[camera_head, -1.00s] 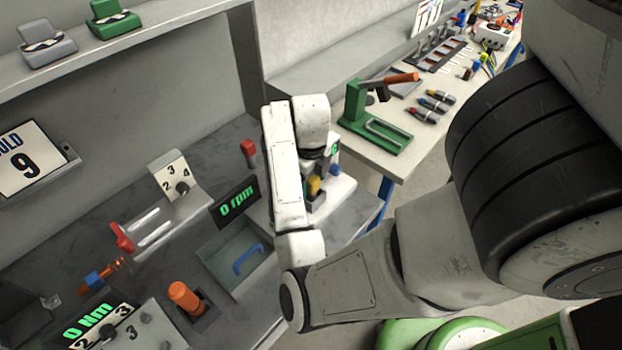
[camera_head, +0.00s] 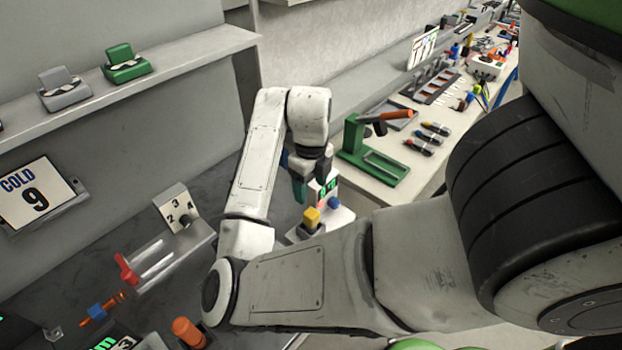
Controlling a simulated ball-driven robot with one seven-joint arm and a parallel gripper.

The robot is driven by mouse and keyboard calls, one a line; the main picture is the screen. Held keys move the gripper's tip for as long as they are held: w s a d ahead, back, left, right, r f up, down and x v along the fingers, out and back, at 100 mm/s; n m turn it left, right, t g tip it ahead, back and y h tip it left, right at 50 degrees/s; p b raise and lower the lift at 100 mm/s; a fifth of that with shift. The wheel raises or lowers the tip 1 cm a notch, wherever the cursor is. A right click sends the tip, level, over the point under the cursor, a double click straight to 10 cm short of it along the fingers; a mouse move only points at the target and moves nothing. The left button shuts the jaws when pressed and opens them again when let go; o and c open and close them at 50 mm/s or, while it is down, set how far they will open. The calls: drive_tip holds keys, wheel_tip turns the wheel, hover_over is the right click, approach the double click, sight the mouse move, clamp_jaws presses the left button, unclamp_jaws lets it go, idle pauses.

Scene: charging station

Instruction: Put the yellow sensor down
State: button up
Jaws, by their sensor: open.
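The yellow sensor (camera_head: 312,216) shows as a small yellow block on a dark base, at the front of a white station (camera_head: 338,214). The station has a small display with green characters and a blue round part beside the sensor. My gripper (camera_head: 309,190) points down just behind and above the sensor in the picture. Its dark fingers are open, and I see nothing held between them. The sensor appears apart from the fingers. My forearm hides part of the station's lower front.
A workbench (camera_head: 375,192) at the right carries a green stand (camera_head: 375,160), several screwdrivers and other tools. A shelf (camera_head: 180,72) with a grey holder and a green holder runs along the left wall.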

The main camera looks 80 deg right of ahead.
drive_tip(key=d+r+n+h, duration=0.3)
drive_tip(key=n+h, duration=0.1)
drive_tip(key=n, duration=0.7)
drive_tip(key=w+a+f+n, duration=0.1)
drive_tip(key=a+f+n, duration=0.2)
drive_tip(key=a+n, duration=0.2)
drive_tip(key=w+a+f+n+t, duration=0.1)
drive_tip(key=a+f+n, duration=0.3)
drive_tip(key=n, duration=0.6)
drive_tip(key=w+a+f+n+y, duration=0.1)
drive_tip(key=a+f+n, duration=0.2)
drive_tip(key=a+n, duration=0.4)
drive_tip(key=shift+w+a+f+n, duration=0.2)
drive_tip(key=shift+w+n, duration=0.15)
drive_tip(key=shift+n, duration=0.35)
drive_tip(key=s+a+f+n+y, duration=0.1)
drive_tip(key=s+a+f+n, duration=0.1)
drive_tip(key=a, duration=0.3)
drive_tip(key=s+a+f+n+y, duration=0.1)
drive_tip(key=s+a+f+n, duration=0.1)
drive_tip(key=a+n, duration=0.3)
drive_tip(key=shift+s+a+f+y, duration=0.25)
drive_tip(key=shift+a+f+y, duration=0.1)
drive_tip(key=shift+a, duration=0.35)
wheel_tip(320, 180, down, 6)
drive_tip(key=b, duration=0.5)
drive_tip(key=shift+a+r+b, duration=0.15)
drive_tip(key=shift+b, duration=0.15)
drive_tip(key=shift+r, duration=0.2)
